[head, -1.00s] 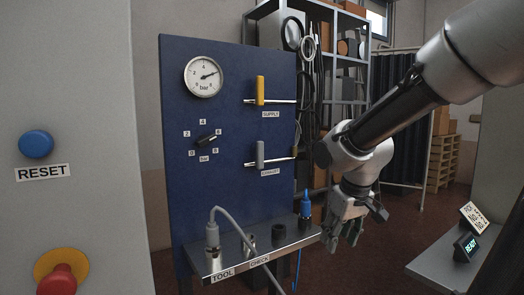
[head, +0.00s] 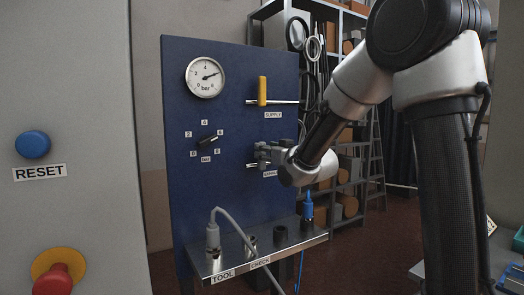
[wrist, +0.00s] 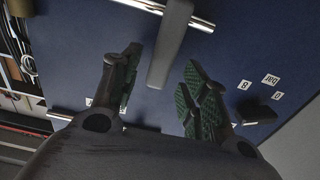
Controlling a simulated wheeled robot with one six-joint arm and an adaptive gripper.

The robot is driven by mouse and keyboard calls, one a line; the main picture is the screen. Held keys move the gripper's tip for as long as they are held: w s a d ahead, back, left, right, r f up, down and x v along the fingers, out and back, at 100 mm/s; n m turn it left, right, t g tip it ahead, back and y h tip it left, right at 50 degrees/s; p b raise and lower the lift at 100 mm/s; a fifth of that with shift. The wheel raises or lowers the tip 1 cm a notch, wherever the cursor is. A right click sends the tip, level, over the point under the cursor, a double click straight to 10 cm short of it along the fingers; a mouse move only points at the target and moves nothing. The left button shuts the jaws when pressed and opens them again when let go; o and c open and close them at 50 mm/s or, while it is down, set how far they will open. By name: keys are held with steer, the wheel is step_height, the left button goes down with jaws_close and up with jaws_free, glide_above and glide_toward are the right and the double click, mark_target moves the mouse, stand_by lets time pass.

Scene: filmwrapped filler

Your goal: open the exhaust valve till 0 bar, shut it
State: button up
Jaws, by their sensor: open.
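The exhaust valve's grey lever (wrist: 170,45) stands across its silver pipe in the wrist view, between my two fingers. In the head view my gripper (head: 263,155) hides most of this valve and part of its label. My gripper is open, with a green-padded finger on each side of the lever; I see no contact, and how deep the lever sits between them is unclear. The pressure gauge (head: 205,77) on the blue panel (head: 230,120) has its needle pointing right and slightly up, past the 4, well above 0.
The yellow supply lever (head: 262,90) stands upright above my gripper. A black selector knob (head: 208,140) is to its left. A shelf (head: 216,262) below carries a grey plug (head: 212,235) with cable and a blue connector (head: 308,205). RESET button (head: 33,145) and red stop button (head: 55,278) are left.

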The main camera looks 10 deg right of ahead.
steer(key=shift+x, duration=1.85)
steer(key=shift+c, duration=0.4)
jaws_close()
